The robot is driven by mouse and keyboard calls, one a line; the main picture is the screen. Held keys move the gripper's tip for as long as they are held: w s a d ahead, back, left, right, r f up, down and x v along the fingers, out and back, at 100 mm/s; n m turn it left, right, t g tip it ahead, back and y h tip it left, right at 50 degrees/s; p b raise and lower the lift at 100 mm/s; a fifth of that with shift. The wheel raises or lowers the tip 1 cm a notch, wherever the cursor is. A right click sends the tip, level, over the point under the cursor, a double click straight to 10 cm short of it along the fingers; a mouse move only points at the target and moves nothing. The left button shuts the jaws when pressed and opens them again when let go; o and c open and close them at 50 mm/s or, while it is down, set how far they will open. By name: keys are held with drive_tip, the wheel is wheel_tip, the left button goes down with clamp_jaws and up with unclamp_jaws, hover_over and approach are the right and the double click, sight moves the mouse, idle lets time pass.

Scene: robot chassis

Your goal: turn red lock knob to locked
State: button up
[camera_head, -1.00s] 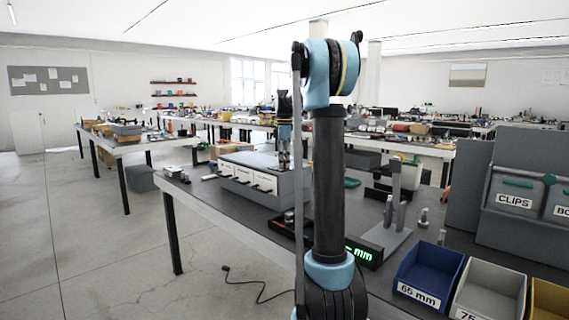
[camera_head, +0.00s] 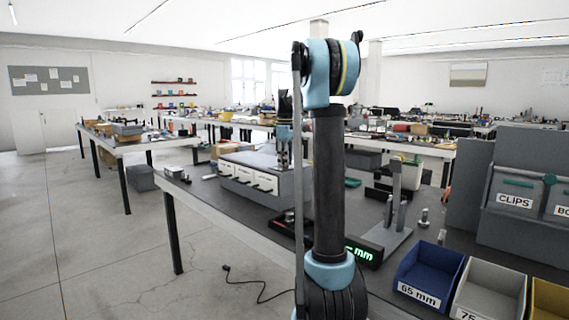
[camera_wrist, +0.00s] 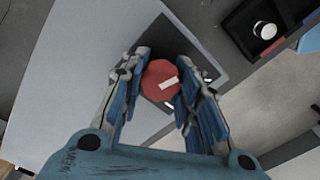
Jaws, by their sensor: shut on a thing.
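In the wrist view the red lock knob (camera_wrist: 158,83) is an octagonal red disc with a pale bar mark on its face. The mark runs slantwise and sits right of the knob's middle. The knob stands on a dark plate (camera_wrist: 157,47) on top of a light grey cabinet (camera_wrist: 72,60). My gripper (camera_wrist: 161,80) has one finger on each side of the knob and is shut on it. In the head view my gripper (camera_head: 284,158) points down at the top of the cabinet (camera_head: 238,158); the knob cannot be made out there.
White drawers (camera_head: 250,178) face the front of the cabinet. A black tray with a white round part (camera_wrist: 265,30) lies beside it in the wrist view. A green-lit display (camera_head: 362,252), a grey stand (camera_head: 393,215) and a blue bin (camera_head: 428,277) are to the right.

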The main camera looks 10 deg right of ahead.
drive_tip(key=m, duration=0.7)
drive_tip(key=shift+w, duration=0.1)
drive_tip(key=m, duration=0.4)
drive_tip(key=shift+m, duration=1.9)
drive_tip(key=o, duration=1.1)
drive_tip(key=shift+r, duration=0.15)
wheel_tip(320, 180, up, 12)
drive_tip(key=shift+f, duration=0.2)
